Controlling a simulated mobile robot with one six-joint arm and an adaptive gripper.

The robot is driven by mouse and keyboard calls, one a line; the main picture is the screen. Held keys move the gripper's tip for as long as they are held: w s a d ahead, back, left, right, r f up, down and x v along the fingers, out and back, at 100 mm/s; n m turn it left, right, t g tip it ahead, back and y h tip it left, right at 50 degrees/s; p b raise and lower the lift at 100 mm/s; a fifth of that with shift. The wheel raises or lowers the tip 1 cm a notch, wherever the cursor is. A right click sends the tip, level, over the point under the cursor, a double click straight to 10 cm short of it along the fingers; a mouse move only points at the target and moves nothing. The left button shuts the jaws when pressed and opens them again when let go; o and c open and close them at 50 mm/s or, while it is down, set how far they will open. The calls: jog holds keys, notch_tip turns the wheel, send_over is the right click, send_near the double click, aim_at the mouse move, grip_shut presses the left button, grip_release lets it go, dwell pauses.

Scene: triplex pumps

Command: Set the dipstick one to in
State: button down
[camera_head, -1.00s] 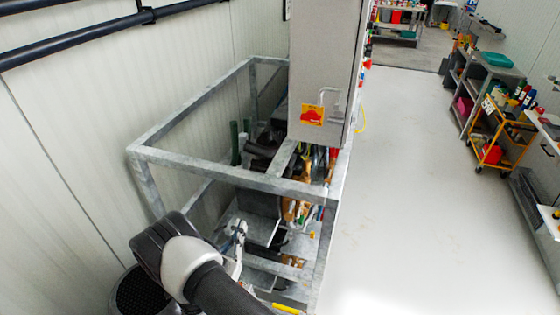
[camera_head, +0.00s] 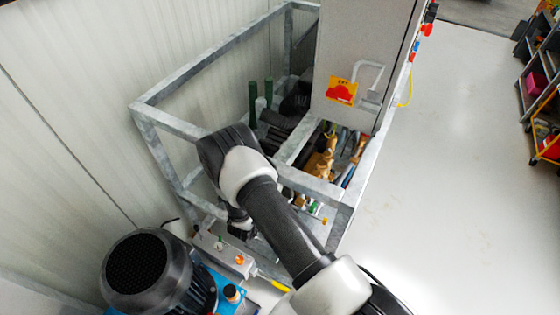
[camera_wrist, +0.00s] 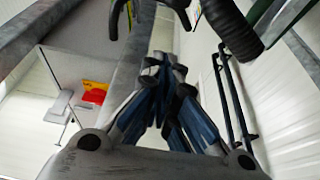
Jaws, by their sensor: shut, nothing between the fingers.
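My gripper (camera_wrist: 168,82) is shut and empty in the wrist view, its blue-grey fingers close together. In the head view the arm reaches over the grey steel frame (camera_head: 172,122), and its end is largely hidden behind my own links. No dipstick can be made out for certain. A thin yellow rod (camera_head: 272,281) lies low in the head view, beside the frame's near end and right of the blue pump unit; I cannot tell whether it is the dipstick. Brass-coloured pump parts (camera_head: 322,163) sit inside the frame.
A grey cabinet (camera_head: 350,45) with a red and yellow switch stands over the frame. A black motor (camera_head: 135,268) stands at the lower left. Dark curved hoses (camera_wrist: 232,25) hang near the fingers in the wrist view. The floor (camera_head: 450,150) at right is clear.

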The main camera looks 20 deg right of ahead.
jog(key=w+d+f+b, duration=0.2)
jog(key=d, duration=0.1)
jog(key=shift+w+d+f, duration=0.25)
jog(key=shift+w, duration=0.1)
notch_tip(320, 180, down, 5)
jog(key=b, duration=0.4)
jog(key=shift+s, duration=0.1)
dwell(0.3)
